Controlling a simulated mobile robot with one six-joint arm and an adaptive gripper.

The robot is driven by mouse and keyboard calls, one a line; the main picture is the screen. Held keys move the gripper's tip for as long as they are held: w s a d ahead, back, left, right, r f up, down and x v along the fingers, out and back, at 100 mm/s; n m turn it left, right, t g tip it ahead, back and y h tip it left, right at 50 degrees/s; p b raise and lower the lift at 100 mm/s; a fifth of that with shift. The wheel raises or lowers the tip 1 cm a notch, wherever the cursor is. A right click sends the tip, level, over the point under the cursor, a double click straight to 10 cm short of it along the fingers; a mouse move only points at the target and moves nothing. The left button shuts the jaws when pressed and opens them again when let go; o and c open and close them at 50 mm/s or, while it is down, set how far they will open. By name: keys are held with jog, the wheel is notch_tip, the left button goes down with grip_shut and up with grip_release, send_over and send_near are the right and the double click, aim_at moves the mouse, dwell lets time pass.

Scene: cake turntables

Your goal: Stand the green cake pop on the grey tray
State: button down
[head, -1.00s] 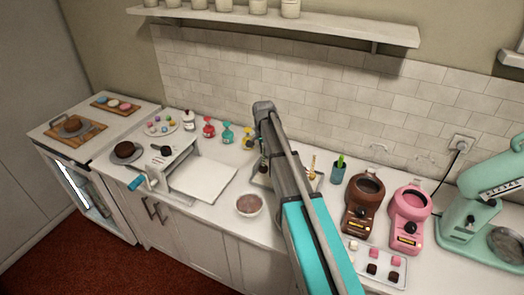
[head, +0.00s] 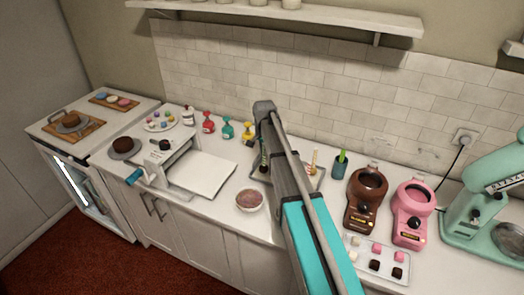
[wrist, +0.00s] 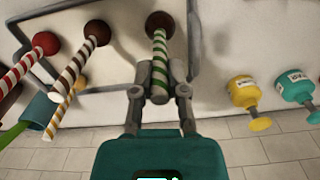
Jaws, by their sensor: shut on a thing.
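The green cake pop (wrist: 159,47) has a dark brown ball and a green-and-white striped stick. In the wrist view my gripper (wrist: 160,92) is shut on the stick, with the ball at the far end over the grey tray (wrist: 193,40). I cannot tell whether the ball touches the tray. In the head view the tray (head: 322,181) is partly hidden by my arm, and my fingertips are hard to make out. Red-striped (wrist: 22,68), brown-striped (wrist: 76,62) and gold-striped (wrist: 68,102) sticks stand beside it in the wrist view.
A teal cup (head: 340,166) stands right of the tray. Yellow (wrist: 245,98) and teal (wrist: 296,88) bottles stand close on its other side. Brown (head: 366,200) and pink (head: 410,213) machines are further right. A bowl (head: 249,200) and a white board (head: 203,172) lie left.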

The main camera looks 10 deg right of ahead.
jog(key=shift+f+b, duration=0.65)
jog(key=c, duration=0.6)
grip_release()
jog(key=shift+r, duration=0.1)
